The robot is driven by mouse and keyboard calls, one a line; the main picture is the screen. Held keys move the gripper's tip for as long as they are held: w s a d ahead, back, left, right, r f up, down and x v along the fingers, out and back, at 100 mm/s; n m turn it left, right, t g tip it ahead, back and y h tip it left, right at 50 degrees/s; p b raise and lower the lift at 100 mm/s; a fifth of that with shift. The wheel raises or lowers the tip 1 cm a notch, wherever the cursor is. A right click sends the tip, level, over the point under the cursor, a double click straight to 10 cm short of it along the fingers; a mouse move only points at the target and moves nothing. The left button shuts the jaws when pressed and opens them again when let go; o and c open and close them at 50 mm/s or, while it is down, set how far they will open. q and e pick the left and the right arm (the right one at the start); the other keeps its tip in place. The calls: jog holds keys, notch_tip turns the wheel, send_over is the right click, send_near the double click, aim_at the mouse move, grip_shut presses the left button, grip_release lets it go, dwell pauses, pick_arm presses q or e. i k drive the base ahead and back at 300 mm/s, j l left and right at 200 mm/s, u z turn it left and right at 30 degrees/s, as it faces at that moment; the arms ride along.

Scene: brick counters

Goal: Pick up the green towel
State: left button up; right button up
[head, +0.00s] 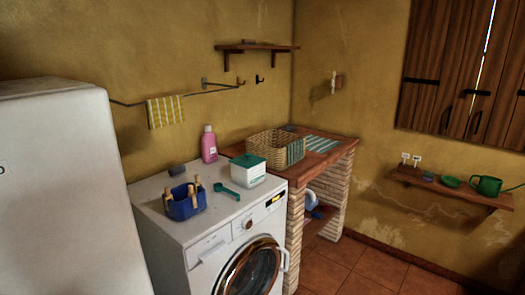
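A green and white striped towel (322,144) appears to lie flat on the wooden top of the brick counter (313,164), to the right of a wicker basket (262,147). A second green cloth (295,151) hangs over the basket's right front side. I cannot tell which of the two is the task's green towel. A yellow-green striped cloth (165,111) hangs on a wall rail. Neither of my grippers is in view.
A washing machine (233,232) carries a blue caddy with clothespins (186,202), a white and teal box (248,170), a green scoop (227,191) and a pink bottle (209,144). A fridge (60,190) stands left. A wall shelf (450,187) holds a watering can (488,186). The right floor is clear.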

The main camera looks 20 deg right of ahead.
aim_at(295, 149)
jog(key=i+l+u, duration=0.2)
jog(key=l, duration=0.15)
jog(key=i+l+u, duration=0.15)
jog(key=l, duration=0.15)
jog(key=i+l+u, duration=0.2)
jog(key=l, duration=0.2)
jog(key=l+u, duration=0.2)
jog(key=l, duration=0.15)
